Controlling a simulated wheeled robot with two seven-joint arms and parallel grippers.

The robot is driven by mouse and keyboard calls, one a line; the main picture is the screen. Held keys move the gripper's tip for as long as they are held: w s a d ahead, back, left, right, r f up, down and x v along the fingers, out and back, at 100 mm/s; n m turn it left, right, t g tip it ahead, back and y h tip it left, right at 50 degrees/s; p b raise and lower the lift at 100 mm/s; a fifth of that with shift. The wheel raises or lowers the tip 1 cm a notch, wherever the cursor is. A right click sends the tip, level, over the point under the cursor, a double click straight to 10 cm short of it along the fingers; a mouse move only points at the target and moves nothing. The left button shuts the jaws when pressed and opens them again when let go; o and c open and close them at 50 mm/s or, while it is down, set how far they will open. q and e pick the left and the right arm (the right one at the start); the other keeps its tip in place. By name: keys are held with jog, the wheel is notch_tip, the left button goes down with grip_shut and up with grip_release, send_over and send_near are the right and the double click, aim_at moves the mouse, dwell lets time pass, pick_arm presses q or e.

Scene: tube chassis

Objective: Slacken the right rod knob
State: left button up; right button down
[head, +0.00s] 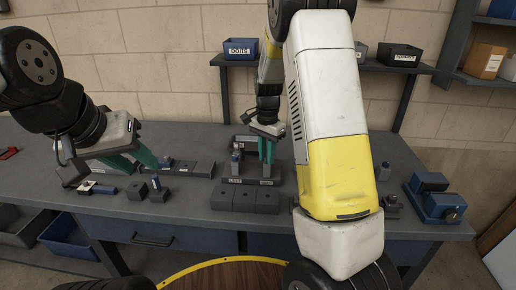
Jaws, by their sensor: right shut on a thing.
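My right gripper (267,160) points down at the dark fixture in the middle of the bench, its two green fingers close together. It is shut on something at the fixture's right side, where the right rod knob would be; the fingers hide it. A similar upright post with a knob (237,160) stands just left of it, above a label that seems to read LEFT. My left gripper (143,163) hangs over the left of the bench with its green fingers apart and nothing visible between them. My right arm hides the bench to the right of the fixture.
Grey blocks (235,198) line the fixture's front. A blue vise-like device (436,198) sits at the right. A bolts bin (241,49) is on the shelf behind.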

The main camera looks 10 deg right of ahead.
jog(key=shift+n, duration=0.4)
jog(key=n, duration=0.4)
jog(key=shift+d+n, duration=0.1)
jog(key=shift+n, duration=0.2)
jog(key=n, duration=0.4)
jog(key=shift+d+n, duration=0.1)
jog(key=shift+n, duration=0.2)
jog(key=n, duration=0.8)
jog(key=shift+d+n, duration=0.1)
jog(key=shift+n, duration=0.5)
jog(key=c, duration=1.3)
grip_release()
jog(key=shift+o, duration=0.2)
